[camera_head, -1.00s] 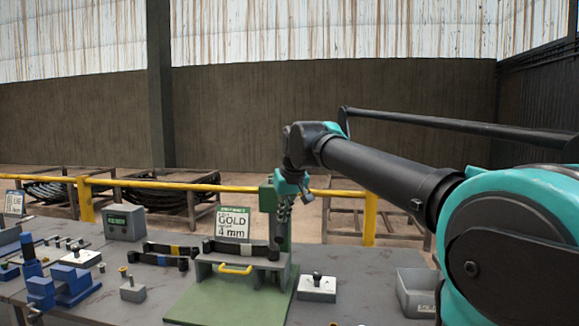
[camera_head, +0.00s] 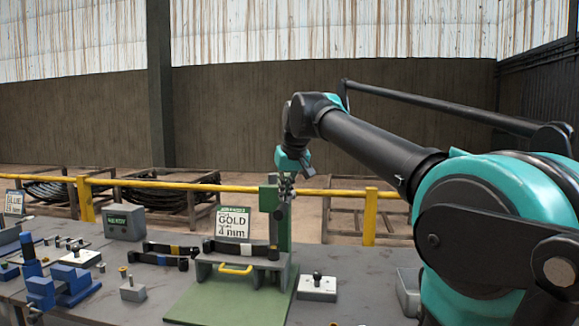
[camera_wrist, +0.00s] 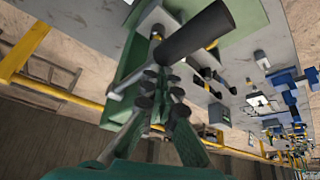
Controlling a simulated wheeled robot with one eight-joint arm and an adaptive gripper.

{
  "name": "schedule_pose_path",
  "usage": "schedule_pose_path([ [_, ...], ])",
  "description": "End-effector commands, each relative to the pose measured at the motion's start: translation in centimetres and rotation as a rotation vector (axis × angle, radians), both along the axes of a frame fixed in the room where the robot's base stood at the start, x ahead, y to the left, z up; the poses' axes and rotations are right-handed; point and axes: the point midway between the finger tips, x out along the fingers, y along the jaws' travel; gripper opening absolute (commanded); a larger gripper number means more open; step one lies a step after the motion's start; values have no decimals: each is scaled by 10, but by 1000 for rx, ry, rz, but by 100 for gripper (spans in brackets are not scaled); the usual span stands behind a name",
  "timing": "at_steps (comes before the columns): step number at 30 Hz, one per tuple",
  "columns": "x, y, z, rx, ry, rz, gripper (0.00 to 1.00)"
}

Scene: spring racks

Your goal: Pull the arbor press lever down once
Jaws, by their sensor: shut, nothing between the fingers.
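The green arbor press (camera_head: 286,239) stands on the bench with its green base plate (camera_head: 205,306) in front. My gripper (camera_head: 287,189) is at the top of the press column, in front of it in the head view. The lever is not clear there. In the wrist view my gripper (camera_wrist: 158,80) has its fingers together with nothing between them. A pale metal rod (camera_wrist: 128,84) and a thick dark cylinder (camera_wrist: 194,37) lie close to the fingertips. I cannot tell which is the lever, or whether the fingers touch either.
A grey fixture with a yellow handle (camera_head: 236,269) sits on the base plate. A GOLD 4 mm sign (camera_head: 233,223), a display box (camera_head: 124,222) and a blue vise (camera_head: 75,285) stand on the bench. A yellow rail (camera_head: 330,193) runs behind.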

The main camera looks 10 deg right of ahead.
Motion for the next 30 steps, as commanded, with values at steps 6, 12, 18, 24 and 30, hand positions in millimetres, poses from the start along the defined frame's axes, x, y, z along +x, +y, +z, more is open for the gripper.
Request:
schedule_pose_path([
  [6, -5, 2, 3, 0, 0, 1, 0],
  [12, -22, 7, 9, 0, 1, 1, 0],
  [18, -38, 12, 15, 1, 1, 0, 0],
  [24, -55, 18, 21, -1, 1, 1, 0],
  [30, -71, 23, 26, 0, 1, 1, 0],
])
